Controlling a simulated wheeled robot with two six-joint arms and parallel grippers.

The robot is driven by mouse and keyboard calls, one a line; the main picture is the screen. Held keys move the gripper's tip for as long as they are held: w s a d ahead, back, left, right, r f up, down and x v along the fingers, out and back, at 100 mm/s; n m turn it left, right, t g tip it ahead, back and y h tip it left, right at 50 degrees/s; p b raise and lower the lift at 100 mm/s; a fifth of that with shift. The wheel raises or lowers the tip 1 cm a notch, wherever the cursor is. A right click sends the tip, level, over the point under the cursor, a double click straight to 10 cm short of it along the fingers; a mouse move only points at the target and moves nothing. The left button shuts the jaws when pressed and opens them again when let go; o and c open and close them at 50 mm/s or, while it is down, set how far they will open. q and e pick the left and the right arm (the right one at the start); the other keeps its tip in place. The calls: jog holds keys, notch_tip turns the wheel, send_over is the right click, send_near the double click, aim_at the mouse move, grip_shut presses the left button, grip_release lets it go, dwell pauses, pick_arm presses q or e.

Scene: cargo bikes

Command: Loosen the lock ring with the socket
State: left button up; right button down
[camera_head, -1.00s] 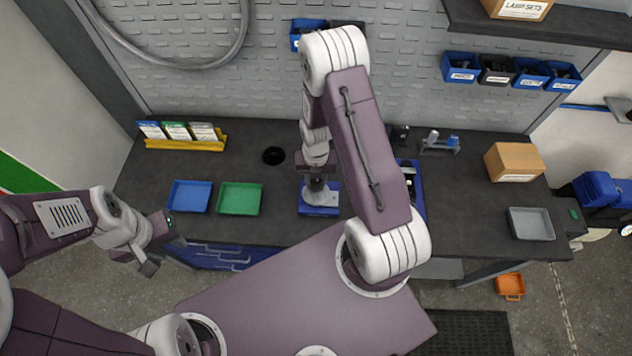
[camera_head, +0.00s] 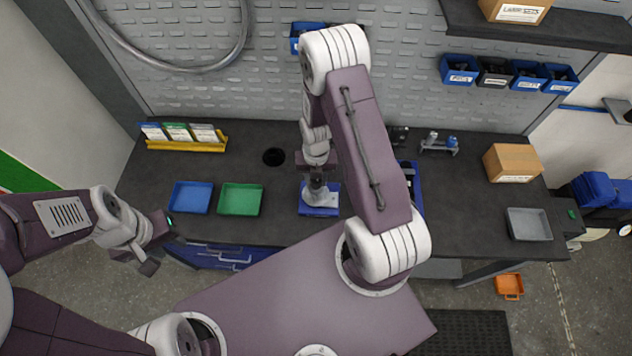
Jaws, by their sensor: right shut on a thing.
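My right gripper (camera_head: 316,178) points down over a blue fixture (camera_head: 320,209) on the dark workbench. It is shut on a dark tool, probably the socket, which stands upright on a pale round part (camera_head: 319,196) at the fixture. The lock ring cannot be made out; the tool and gripper cover that spot. My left gripper (camera_head: 158,250) hangs in front of the bench's left front edge, away from the parts.
A blue tray (camera_head: 191,197) and a green tray (camera_head: 240,199) lie left of the fixture. A yellow card rack (camera_head: 187,146), a black round hole or cup (camera_head: 274,157), a cardboard box (camera_head: 512,163) and a grey tray (camera_head: 530,224) are also on the bench. A blue tray stands partly behind my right arm.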

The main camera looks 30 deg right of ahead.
jog(key=shift+r, duration=0.25)
jog(key=shift+w+f, duration=0.1)
jog(key=shift+w, duration=0.05)
jog(key=shift+m, duration=0.6)
jog(key=m, duration=1.1)
jog(key=shift+m, duration=0.3)
jog(key=m, duration=0.6)
jog(key=shift+m, duration=0.3)
jog(key=m, duration=0.6)
jog(key=shift+m, duration=0.3)
jog(key=shift+f+b, duration=0.8)
jog(key=shift+f, duration=0.15)
